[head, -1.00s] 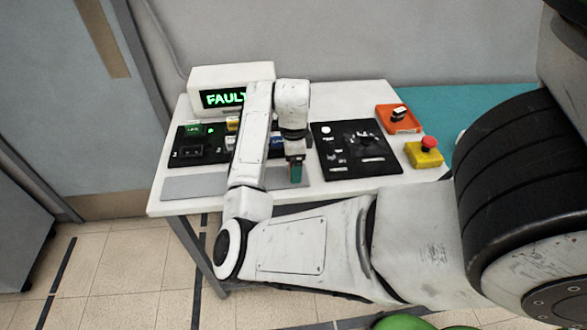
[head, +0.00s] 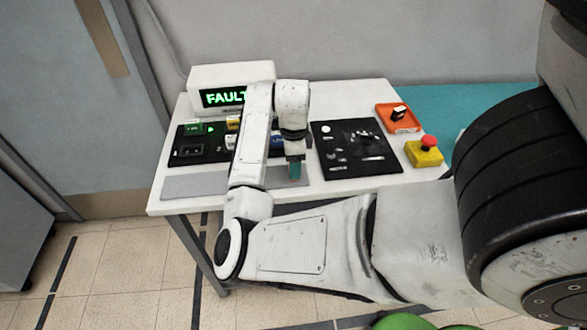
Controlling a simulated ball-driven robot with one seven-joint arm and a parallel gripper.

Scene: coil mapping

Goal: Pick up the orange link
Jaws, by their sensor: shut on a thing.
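My gripper (head: 295,163) points down over the front of the white table, between the two black panels. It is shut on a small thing. A teal-green piece (head: 295,171) shows at its fingertips, but I cannot tell whether it is the held thing or part of the fingers. I cannot make out an orange link for certain; my arm hides part of the left panel. The only clear orange thing is a flat square base (head: 411,123) with a black and white knob at the right of the table.
A box display (head: 223,97) reads FAULT at the back left. A black panel with small coloured parts (head: 187,155) and a black board (head: 339,168) lie on the white table (head: 160,208). A red-topped yellow stop button (head: 425,157) stands at the right. A grey mat (head: 193,188) lies at front left.

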